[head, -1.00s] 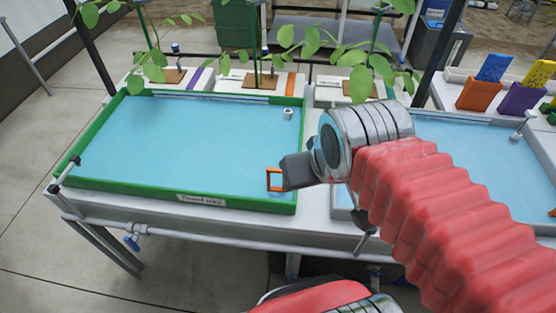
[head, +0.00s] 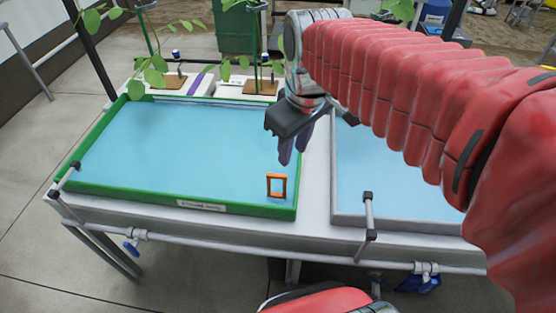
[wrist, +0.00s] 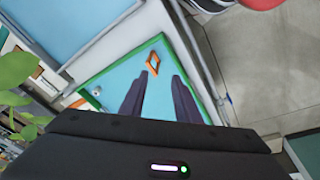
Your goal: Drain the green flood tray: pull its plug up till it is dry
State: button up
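The green flood tray (head: 120,197) holds blue water across its whole floor. The plug's orange, frame-shaped handle (head: 277,186) stands upright near the tray's front right corner. It also shows in the wrist view (wrist: 153,62), just beyond the fingertips. What lies under the handle is hidden by the water. My gripper (head: 292,158) is above and behind the handle, near the tray's right rim, pointing down. Its two dark fingers are apart in the wrist view (wrist: 160,76), with nothing between them. They do not touch the handle.
A second, grey-rimmed tray (head: 400,224) with blue water stands to the right, partly behind my arm. Leafy plants (head: 155,65) rise behind the green tray. A pipe with a blue valve (head: 131,248) runs along the front. A small white fitting (wrist: 97,90) sits in the green tray.

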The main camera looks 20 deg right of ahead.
jog(key=w+f+n+g, duration=0.1)
jog(key=w+n+g, duration=0.1)
jog(key=w+n, duration=0.3)
jog(key=n+g, duration=0.2)
jog(key=n, duration=0.1)
send_over(278, 175)
jog(key=w+d, duration=0.1)
jog(key=w, duration=0.2)
notch_tip(278, 175, down, 3)
jog(key=shift+d+f+y, duration=0.15)
jog(key=shift+y, duration=0.15)
jog(key=shift+f, duration=0.1)
jog(key=s+f, duration=0.1)
jog(key=f, duration=0.8)
jog(key=s+a+f, duration=0.1)
jog(key=f, duration=0.3)
jog(key=shift+s+f, duration=0.2)
jog(key=shift+s, duration=0.1)
jog(key=shift+c, duration=0.5)
grip_shut()
jog(key=shift+g, duration=0.3)
